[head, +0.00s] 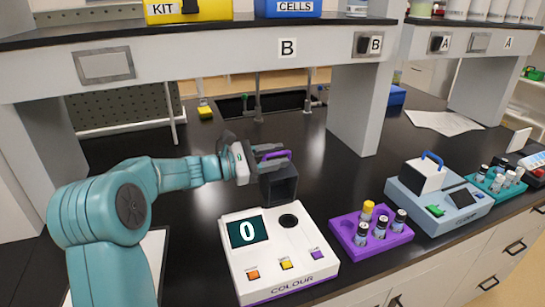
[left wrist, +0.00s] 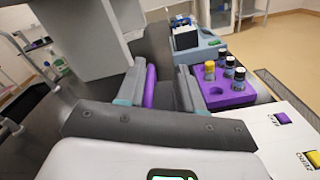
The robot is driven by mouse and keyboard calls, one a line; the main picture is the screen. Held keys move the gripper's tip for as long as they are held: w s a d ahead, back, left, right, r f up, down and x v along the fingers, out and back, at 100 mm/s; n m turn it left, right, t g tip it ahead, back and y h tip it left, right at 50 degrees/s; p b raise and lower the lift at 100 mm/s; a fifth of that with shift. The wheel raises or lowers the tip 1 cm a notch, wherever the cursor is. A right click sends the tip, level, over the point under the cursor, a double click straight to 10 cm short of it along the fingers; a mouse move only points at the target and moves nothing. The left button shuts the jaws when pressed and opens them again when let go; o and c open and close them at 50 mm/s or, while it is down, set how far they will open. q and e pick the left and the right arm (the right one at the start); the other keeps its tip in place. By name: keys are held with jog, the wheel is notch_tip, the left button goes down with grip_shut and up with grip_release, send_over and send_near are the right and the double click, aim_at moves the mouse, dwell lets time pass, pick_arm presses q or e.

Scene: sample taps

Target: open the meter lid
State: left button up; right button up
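The white colour meter (head: 278,250) stands on the black bench with its display reading 0. Its round dark well (head: 289,221) is uncovered. The dark box-shaped lid (head: 280,184) stands raised at the meter's back edge, its hollow side facing front. A purple handle (head: 277,154) is on the lid's far side. My left gripper (head: 270,155) is at the handle. In the left wrist view, the handle (left wrist: 151,86) lies between its fingers, close to the left finger, with a gap to the right one. My right gripper is not in view.
A purple rack (head: 371,243) with several vials is right of the meter. Beyond it are a blue-grey device (head: 438,200) and a teal vial rack (head: 497,183). A shelf (head: 220,58) with posts overhangs the bench. Bare bench lies between meter and sink (head: 262,103).

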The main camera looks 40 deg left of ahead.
pick_arm(q)
jog(key=b+v, duration=0.2)
jog(key=v, duration=1.4)
jog(key=shift+s+a, duration=0.15)
jog(key=shift+s, duration=0.05)
